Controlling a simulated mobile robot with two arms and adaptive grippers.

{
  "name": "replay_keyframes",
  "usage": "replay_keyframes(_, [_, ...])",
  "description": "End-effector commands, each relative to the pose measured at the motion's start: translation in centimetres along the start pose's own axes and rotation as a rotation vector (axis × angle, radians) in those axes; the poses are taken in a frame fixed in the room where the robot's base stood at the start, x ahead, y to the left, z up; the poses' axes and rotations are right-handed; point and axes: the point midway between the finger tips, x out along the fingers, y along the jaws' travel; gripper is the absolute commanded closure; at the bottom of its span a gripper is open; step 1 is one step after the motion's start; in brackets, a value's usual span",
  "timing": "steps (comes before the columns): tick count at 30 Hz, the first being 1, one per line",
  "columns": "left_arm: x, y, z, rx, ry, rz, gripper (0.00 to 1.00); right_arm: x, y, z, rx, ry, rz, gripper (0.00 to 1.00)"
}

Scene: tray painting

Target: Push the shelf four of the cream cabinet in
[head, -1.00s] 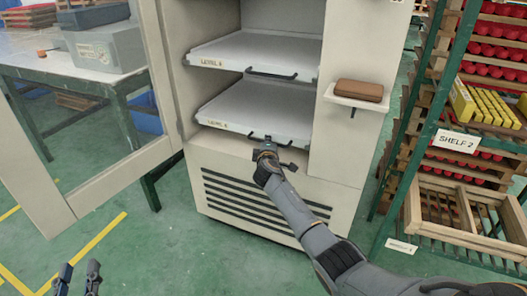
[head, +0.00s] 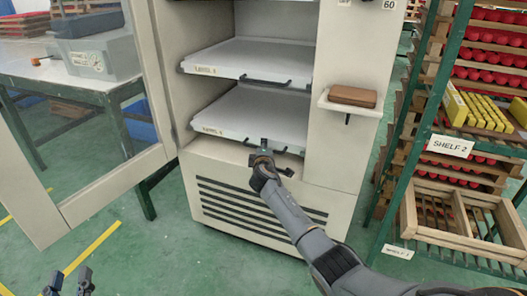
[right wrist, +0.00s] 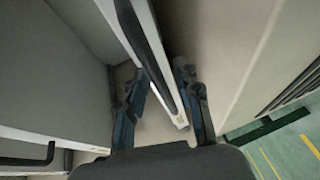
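The cream cabinet (head: 339,120) stands open in the middle of the head view. Its lower white shelf (head: 240,108) has a dark bar handle (head: 292,151) along the front; the label's number is too blurred to read surely. My right gripper (head: 264,150) is at this handle. In the right wrist view my right gripper (right wrist: 163,75) has its fingers apart, one on each side of the dark handle bar (right wrist: 140,40), with a gap visible. My left gripper (head: 70,274) is open and empty at the bottom left, far from the cabinet.
Another pulled-out shelf (head: 250,58) is above. The glass door (head: 50,219) stands open at left, before a table with a grey bin (head: 103,58). A small ledge holds a brown case (head: 353,96). A green rack (head: 402,190) stands at right.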

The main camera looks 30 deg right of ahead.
Motion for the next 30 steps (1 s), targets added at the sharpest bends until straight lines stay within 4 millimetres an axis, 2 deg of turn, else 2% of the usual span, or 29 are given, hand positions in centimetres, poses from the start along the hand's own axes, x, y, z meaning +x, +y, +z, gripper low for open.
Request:
replay_keyframes(8, [0.0, 0.0, 0.0, 0.0, 0.0, 0.0, 0.68, -2.3, -0.1, 0.0, -0.001, 0.002, 0.002, 0.66])
replay_keyframes(24, [0.0, 0.0, 0.0, 0.0, 0.0, 0.0, 0.68, -10.5, 0.0, 0.0, -0.001, 0.002, 0.001, 0.66])
replay_keyframes(30, [0.0, 0.0, 0.0, 0.0, 0.0, 0.0, 0.68, -11.8, 0.0, 0.0, 0.0, 0.001, 0.0, 0.66])
